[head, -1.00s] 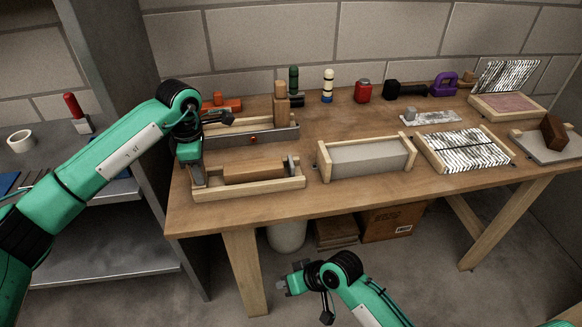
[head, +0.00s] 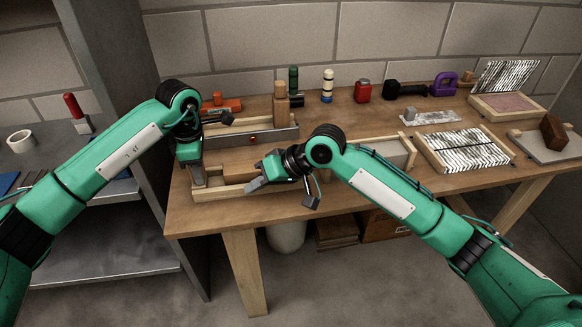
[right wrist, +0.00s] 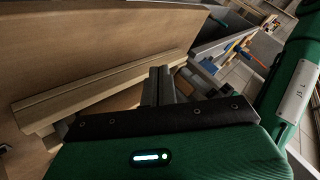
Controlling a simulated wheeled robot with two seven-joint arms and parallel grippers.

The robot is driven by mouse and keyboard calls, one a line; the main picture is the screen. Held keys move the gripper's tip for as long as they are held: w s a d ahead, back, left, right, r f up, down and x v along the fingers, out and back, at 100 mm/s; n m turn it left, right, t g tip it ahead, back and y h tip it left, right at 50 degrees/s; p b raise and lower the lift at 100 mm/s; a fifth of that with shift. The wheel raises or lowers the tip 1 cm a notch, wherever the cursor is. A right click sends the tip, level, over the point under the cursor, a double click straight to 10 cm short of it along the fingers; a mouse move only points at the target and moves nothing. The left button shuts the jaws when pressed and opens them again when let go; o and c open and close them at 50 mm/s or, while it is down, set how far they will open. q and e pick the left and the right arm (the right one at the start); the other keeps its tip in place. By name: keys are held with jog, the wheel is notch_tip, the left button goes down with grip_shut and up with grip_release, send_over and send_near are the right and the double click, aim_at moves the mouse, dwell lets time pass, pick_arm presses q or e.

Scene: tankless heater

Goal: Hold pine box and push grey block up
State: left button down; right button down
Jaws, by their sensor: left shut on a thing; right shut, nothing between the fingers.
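The pine box (head: 228,194) is a low, long wooden tray at the left front of the workbench. My left gripper (head: 197,180) is shut on its left end. A brown wooden block (head: 238,167) lies inside the box. My right gripper (head: 252,187) is shut and empty, low over the right part of the box's front; I cannot tell if it touches. Its closed fingers (right wrist: 160,84) show in the right wrist view beside a pine rail (right wrist: 100,92). The small grey block at the box's right end is hidden behind my right gripper and arm.
Behind the box stands a long grey-fronted tray (head: 250,138) with an upright wooden piece (head: 281,105). Another pine tray (head: 395,152) is partly covered by my right arm. A striped tray (head: 465,148) stands farther right. The bench's front edge (head: 205,227) is close.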

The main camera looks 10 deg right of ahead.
pick_arm(q)
jog(key=shift+f, duration=0.1)
pick_arm(e)
jog(key=w+d+r+m+h, duration=0.55)
jog(key=w+d+h, duration=0.2)
jog(key=d, duration=0.55)
jog(key=shift+n, duration=0.25)
jog(key=shift+w+d+f, duration=0.1)
jog(key=shift+w+f, duration=0.1)
jog(key=shift+f, duration=1.9)
jog(key=shift+w+f, duration=0.15)
jog(key=shift+f, duration=1.9)
